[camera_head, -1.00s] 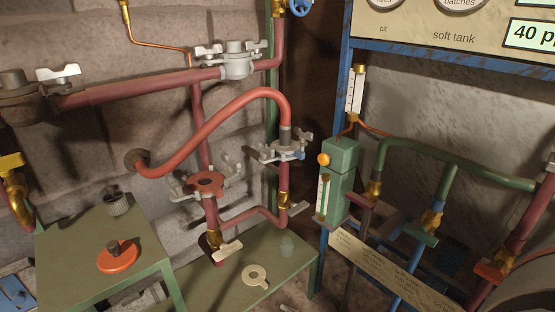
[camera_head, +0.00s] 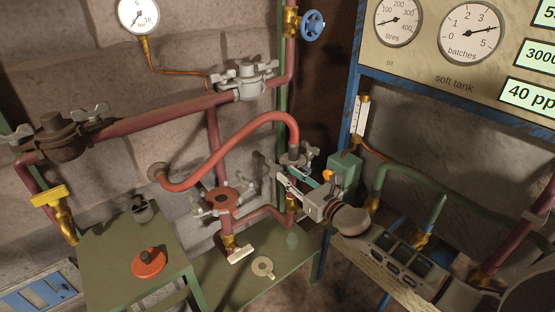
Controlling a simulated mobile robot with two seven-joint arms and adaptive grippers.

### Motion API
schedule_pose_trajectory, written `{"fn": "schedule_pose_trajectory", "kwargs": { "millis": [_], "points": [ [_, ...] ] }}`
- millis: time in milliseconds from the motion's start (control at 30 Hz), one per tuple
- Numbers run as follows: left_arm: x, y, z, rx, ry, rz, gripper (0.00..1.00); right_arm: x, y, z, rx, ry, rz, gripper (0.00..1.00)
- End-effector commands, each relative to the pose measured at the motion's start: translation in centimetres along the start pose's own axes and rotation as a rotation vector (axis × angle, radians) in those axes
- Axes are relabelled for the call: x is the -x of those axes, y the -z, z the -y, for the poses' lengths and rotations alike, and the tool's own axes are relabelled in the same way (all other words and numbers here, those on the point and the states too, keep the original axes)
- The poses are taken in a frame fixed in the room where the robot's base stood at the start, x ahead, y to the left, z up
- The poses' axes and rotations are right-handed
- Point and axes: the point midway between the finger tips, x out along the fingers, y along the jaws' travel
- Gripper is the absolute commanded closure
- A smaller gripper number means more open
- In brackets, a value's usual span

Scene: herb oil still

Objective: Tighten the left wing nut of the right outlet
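The right outlet (camera_head: 295,160) is a grey clamped flange at the lower end of the curved red hose (camera_head: 240,137), at the picture's middle right. Its left wing nut shows only partly beside my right gripper's fingertips. My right gripper (camera_head: 284,178) reaches in from the lower right, pointing left, just below and in front of this flange. Its two fingers are apart, with a teal inner face showing. I cannot tell whether a fingertip touches the wing nut. My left gripper is out of view.
An open red flange with grey wing nuts (camera_head: 222,199) stands close on the left. A yellow-handled valve (camera_head: 50,195) is farther left. The green bench (camera_head: 110,255) carries an orange disc (camera_head: 148,262). A green box (camera_head: 345,170) stands right of the gripper.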

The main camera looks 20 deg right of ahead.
Motion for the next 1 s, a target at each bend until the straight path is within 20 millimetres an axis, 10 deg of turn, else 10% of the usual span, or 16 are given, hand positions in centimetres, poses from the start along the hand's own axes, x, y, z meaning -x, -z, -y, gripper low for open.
{"fn": "schedule_pose_trajectory", "kwargs": {
  "millis": [433, 867, 1000],
  "points": [
    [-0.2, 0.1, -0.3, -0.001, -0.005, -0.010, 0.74, -6.2, 0.1, -0.1, -0.006, 0.001, 0.002, 0.74],
    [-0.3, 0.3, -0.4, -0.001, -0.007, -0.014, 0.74, -7.2, 0.0, -0.1, -0.006, 0.000, 0.001, 0.74],
    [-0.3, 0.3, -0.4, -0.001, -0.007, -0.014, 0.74, -7.2, 0.0, -0.1, -0.006, 0.000, 0.001, 1.00]
  ]
}}
